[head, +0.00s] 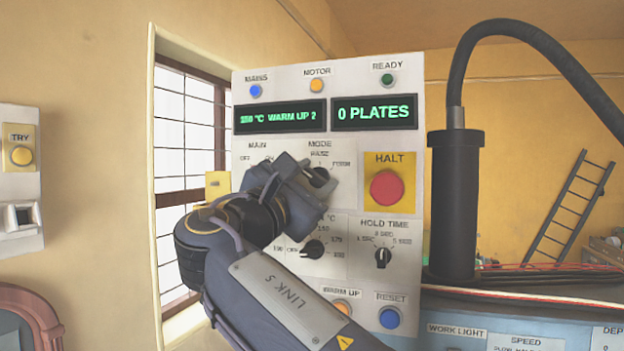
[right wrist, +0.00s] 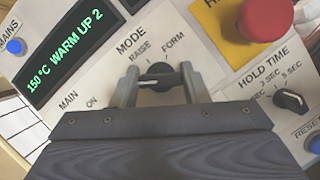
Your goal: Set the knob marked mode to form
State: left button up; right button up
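The mode knob (head: 318,177) is a dark knob under the word MODE on the white control panel. In the right wrist view the knob (right wrist: 160,77) has a white pointer line aimed left, away from FORM and to the left of RAISE. My right gripper (right wrist: 159,84) has one finger on each side of the knob. Both fingers appear to touch its ends. In the head view my right gripper (head: 304,178) covers the left side of the knob and any label there. My left gripper is not in view.
A red HALT button (head: 387,187) sits just right of the mode knob. The hold time knob (head: 382,257) and a temperature knob (head: 313,249) are below. The display (head: 280,117) above reads WARM UP 2. A black post with a hose (head: 455,200) stands right of the panel.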

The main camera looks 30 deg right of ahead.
jog(key=shift+c, duration=1)
